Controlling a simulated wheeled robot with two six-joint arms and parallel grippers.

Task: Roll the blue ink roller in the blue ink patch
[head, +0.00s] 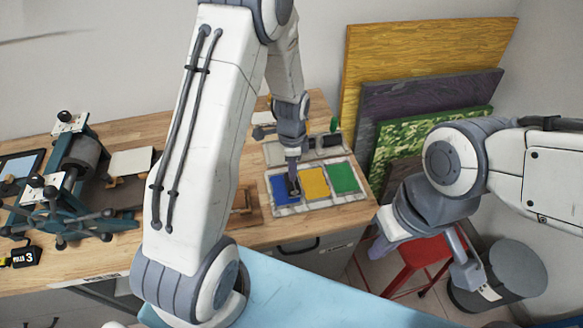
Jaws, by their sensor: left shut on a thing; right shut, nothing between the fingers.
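The blue ink patch (281,192) is the left of three colour patches on a pale grey slab (333,201) on the wooden bench. My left gripper (292,176) points down over the blue patch. It is shut on a small dark tool at the patch, which I take to be the blue ink roller (294,188). The fingers hide much of it, and I cannot tell if it touches the ink. My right gripper (474,274) is shut and empty at the right, beyond the bench edge and above the floor.
Yellow (314,184) and green (343,178) patches adjoin the blue one. A roller with a green handle (334,124) lies behind them. A teal press (85,185) stands at the left. A red stool (422,254) and a grey bin (517,268) are near my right arm.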

